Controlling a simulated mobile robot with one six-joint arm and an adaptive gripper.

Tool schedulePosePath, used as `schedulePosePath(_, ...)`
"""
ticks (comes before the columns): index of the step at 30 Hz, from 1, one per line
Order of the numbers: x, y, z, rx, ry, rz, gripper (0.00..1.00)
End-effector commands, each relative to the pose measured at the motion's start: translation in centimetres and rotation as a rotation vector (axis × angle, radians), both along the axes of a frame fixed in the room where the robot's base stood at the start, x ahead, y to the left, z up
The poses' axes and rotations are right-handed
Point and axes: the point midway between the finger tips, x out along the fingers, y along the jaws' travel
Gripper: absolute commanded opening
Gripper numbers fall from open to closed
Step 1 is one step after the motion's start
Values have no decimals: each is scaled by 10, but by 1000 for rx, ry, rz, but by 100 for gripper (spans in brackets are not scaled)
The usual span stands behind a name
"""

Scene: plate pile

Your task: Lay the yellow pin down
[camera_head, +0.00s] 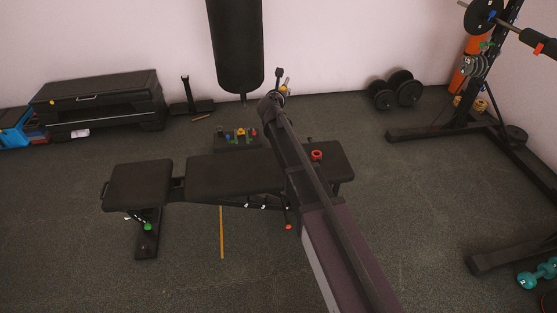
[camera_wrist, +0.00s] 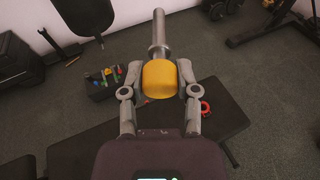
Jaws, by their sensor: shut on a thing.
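The yellow pin (camera_wrist: 159,82) has a yellow head and a grey metal shaft that points up and away in the wrist view. My gripper (camera_wrist: 160,70) is shut on the yellow head, one finger on each side. In the head view my gripper (camera_head: 279,88) is raised beyond the bench, and a small part of the pin (camera_head: 284,90) shows beside it. The pin is clear of the bench and floor, its shaft tilted. The black bench (camera_head: 225,173) lies below my arm, which hides part of it.
A red ring (camera_head: 316,155) lies on the bench's right end. A dark tray (camera_head: 225,146) with several coloured pieces sits behind the bench. A punching bag (camera_head: 236,45) hangs left of my gripper. Dumbbells (camera_head: 405,88) and a weight rack (camera_head: 440,131) stand right. The bench's left part is clear.

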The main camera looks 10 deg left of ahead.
Motion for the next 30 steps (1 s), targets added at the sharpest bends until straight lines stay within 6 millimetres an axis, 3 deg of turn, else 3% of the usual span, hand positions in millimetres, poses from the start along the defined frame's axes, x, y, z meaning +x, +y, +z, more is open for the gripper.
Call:
schedulePosePath(1, 0, 0, -18, 0, 1, -2, 0)
schedulePosePath(30, 4, 3, -178, 2, 18, -56, 0)
